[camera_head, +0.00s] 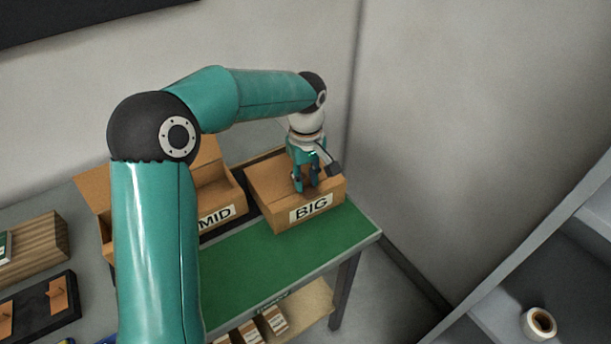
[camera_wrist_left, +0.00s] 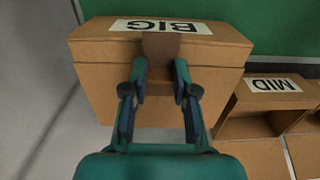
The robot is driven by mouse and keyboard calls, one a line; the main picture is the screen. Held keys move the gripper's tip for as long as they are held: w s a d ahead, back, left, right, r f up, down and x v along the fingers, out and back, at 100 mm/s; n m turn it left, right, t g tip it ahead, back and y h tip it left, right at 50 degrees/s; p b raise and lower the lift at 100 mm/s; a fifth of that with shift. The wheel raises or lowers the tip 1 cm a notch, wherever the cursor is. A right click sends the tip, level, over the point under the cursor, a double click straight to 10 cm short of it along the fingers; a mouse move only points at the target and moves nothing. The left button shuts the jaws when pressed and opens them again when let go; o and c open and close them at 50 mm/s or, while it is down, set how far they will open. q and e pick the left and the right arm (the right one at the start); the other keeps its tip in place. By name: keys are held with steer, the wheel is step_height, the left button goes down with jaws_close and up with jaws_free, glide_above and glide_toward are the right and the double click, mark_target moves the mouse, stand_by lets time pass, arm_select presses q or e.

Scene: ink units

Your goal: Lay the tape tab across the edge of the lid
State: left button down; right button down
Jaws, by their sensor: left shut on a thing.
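The closed cardboard box marked BIG (camera_head: 278,217) stands at the back right of the table, and its lid (camera_head: 268,183) is down. The box also shows large in the left wrist view (camera_wrist_left: 95,55). My left gripper (camera_head: 306,188) points down over the lid near the labelled edge. In the left wrist view, my left gripper (camera_wrist_left: 161,86) is shut on a brown tape tab (camera_wrist_left: 163,46). The tab reaches past the fingertips to the labelled edge and overlaps part of the label. I cannot tell whether it touches the box. My right gripper is out of view.
An open box marked MID (camera_head: 228,199) stands left of BIG, close beside it. The green mat (camera_head: 262,262) in front is clear. A lower shelf (camera_head: 312,302) holds small boxes (camera_head: 275,319). A tape roll (camera_head: 540,323) lies at the far right. A wall stands behind.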

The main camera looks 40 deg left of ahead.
arm_select(q)
steer(key=shift+f, duration=0.4)
stand_by(0.8)
stand_by(0.4)
steer(key=c, duration=0.8)
jaws_free()
steer(key=shift+r, duration=0.1)
steer(key=shift+r+p, duration=2.55)
steer(key=shift+r, duration=0.9)
